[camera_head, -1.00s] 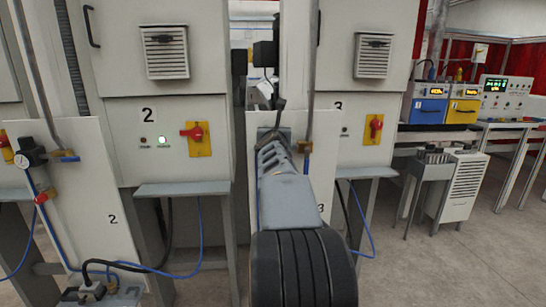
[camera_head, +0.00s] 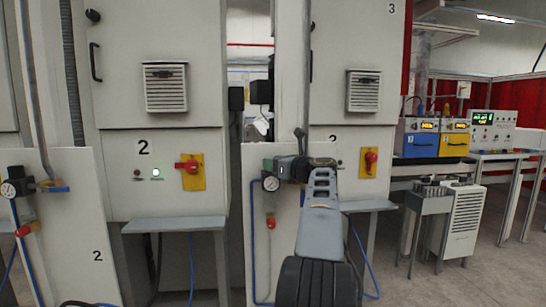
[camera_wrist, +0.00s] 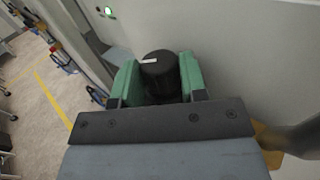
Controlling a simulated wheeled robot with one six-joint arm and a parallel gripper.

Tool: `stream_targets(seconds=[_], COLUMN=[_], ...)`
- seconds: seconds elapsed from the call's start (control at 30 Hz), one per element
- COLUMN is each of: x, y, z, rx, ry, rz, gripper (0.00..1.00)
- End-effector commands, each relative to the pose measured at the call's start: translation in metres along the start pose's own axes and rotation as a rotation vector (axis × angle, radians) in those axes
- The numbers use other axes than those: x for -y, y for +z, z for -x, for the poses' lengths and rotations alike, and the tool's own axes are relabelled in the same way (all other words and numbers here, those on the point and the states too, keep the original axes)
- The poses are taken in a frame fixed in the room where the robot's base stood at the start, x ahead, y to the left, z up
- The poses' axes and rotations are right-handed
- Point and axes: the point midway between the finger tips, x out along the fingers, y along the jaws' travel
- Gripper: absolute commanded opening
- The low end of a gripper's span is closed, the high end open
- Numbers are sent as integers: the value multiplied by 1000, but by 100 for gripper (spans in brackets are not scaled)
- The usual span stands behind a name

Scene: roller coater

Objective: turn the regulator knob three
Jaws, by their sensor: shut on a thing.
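The black regulator knob (camera_wrist: 157,72) with a white mark on top sits between the two green fingers of my gripper (camera_wrist: 157,80) in the wrist view. The fingers are shut on it, one on each side. In the head view my gripper (camera_head: 270,164) is at the upper part of the third station's panel (camera_head: 257,235). The pressure gauge (camera_head: 270,184) shows just below it. The knob is hidden by my gripper and arm in the head view.
Station two's cabinet (camera_head: 160,65) has a red and yellow switch (camera_head: 191,172). Its own gauge (camera_head: 9,190) is at far left. Another red switch (camera_head: 369,162) is right of my arm. A bench with blue (camera_head: 419,146) and yellow units stands further right.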

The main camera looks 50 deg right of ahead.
Motion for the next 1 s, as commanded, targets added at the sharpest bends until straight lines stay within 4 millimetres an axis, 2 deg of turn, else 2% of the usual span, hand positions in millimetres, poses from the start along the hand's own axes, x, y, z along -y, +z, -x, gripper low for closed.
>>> stream_targets(seconds=[0.3,0.8,0.83,0.9,1.0], x=[2,1,1,1,2], y=[1,-1,-1,-1,-1], z=[0,0,0,0,0], rx=[1,2,2,2,2], ry=[87,99,99,99,98], rz=[-1,0,0,0,0], gripper=[16,16,42,49,50])
